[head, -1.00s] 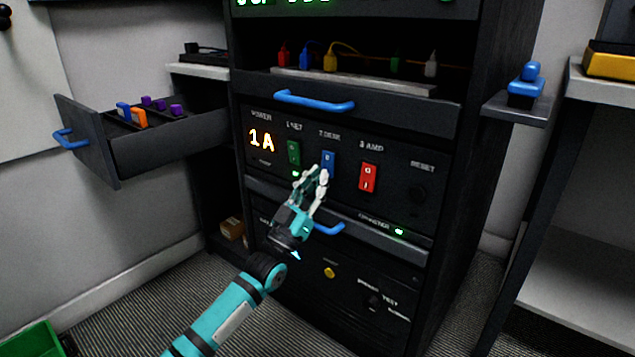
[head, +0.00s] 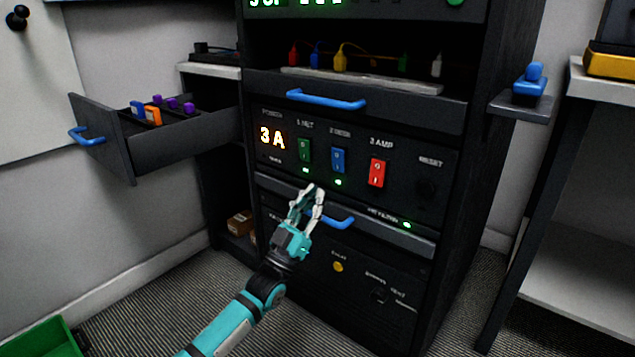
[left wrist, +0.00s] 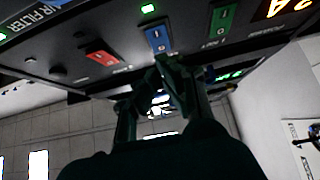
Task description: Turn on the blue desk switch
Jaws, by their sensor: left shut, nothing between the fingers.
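The blue desk switch (head: 338,161) is the middle rocker on the black power panel, between a green switch (head: 305,150) and a red switch (head: 377,173). A green light (head: 338,182) glows under the blue switch, and the display (head: 271,138) reads 3 A. My left gripper (head: 314,190) is shut and empty, below and a little left of the blue switch, apart from it in the head view. In the left wrist view the blue switch (left wrist: 158,39) shows just beyond the fingertips (left wrist: 168,62). My right gripper is not in view.
A blue drawer handle (head: 326,100) sticks out above the panel, and another blue handle (head: 333,221) is below, near my gripper. An open drawer (head: 110,150) with small coloured blocks juts out at left. A green bin (head: 45,340) is on the floor.

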